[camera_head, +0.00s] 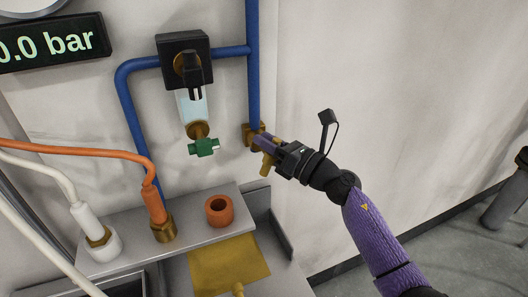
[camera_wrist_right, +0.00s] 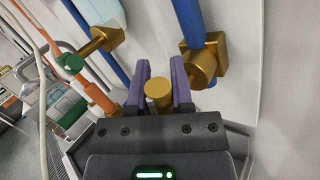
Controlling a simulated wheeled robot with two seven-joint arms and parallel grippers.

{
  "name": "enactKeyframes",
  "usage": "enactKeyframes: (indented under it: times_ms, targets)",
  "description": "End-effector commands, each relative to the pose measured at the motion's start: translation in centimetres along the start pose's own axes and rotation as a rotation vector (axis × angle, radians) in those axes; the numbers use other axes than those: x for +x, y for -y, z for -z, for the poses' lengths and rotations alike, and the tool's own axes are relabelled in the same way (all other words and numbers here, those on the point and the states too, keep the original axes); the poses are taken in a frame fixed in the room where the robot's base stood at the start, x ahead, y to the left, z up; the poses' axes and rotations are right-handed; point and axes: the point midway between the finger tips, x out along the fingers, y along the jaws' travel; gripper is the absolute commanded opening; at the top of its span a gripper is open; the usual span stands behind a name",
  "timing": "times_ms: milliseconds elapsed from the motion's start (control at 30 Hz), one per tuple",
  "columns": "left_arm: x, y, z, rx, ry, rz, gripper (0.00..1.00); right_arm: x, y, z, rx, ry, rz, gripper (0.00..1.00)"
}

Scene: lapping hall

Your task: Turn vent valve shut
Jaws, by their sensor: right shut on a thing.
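A brass valve (camera_head: 250,132) sits at the lower end of the vertical blue pipe on the pale wall. It also shows in the wrist view as a brass block and round body (camera_wrist_right: 208,60). My right gripper (camera_head: 264,144) reaches it from the right, its purple fingers shut on the valve's brass handle. In the head view the handle (camera_head: 267,164) sticks out below the fingers. In the wrist view its round end (camera_wrist_right: 158,88) shows between the two fingers (camera_wrist_right: 158,90). The fingers hide part of the valve. My left gripper is not in view.
A filter unit (camera_head: 184,60) with a clear bowl and green knob (camera_head: 204,147) hangs left of the valve. Below are a grey shelf (camera_head: 200,200), an orange ring (camera_head: 219,210), and orange and white hoses. A display (camera_head: 50,43) reads 0.0 bar. The wall right is bare.

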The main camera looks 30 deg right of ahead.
Motion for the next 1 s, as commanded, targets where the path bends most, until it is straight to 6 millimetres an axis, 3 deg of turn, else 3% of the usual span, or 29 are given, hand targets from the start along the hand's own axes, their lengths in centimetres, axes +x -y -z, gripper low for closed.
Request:
enactKeyframes:
  times_ms: [33,400,1000]
  targets:
    - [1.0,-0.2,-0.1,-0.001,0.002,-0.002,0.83,-0.2,0.3,0.5,0.034,0.022,0.001,0.00]
    - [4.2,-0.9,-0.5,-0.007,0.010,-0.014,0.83,-0.7,1.1,0.3,0.329,0.219,0.002,0.00]
    - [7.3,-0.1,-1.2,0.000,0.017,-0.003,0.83,-1.5,2.3,0.6,0.785,0.524,0.002,0.00]
